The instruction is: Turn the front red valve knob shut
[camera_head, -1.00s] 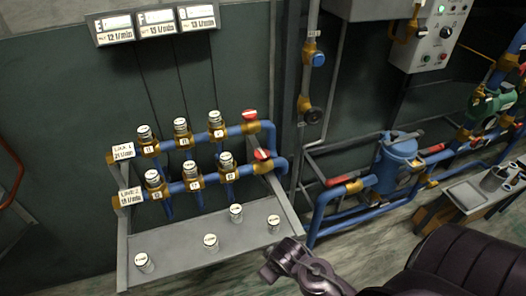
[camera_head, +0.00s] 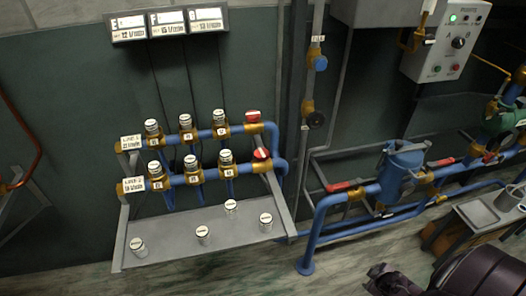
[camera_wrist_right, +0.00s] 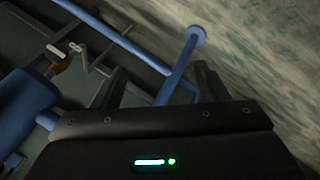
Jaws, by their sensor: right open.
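Two red valve knobs sit at the right ends of the blue pipe rows in the head view. The rear red knob (camera_head: 253,117) ends the upper row, and the front red knob (camera_head: 262,154) ends the lower row, nearer to me. Both have a white mark on top. My right gripper (camera_head: 390,281) is at the bottom edge, right of and below the knobs and well apart from them. In the right wrist view my right gripper (camera_wrist_right: 161,78) has its fingers spread with nothing held between them. My left gripper is out of view.
A grey shelf (camera_head: 180,255) with several white-capped pieces lies below the pipes. A blue filter vessel (camera_head: 402,165) with pipes and red-handled valves stands right. A control box (camera_head: 455,40) hangs upper right, and a side table (camera_head: 480,210) holds a grey mug (camera_head: 509,197).

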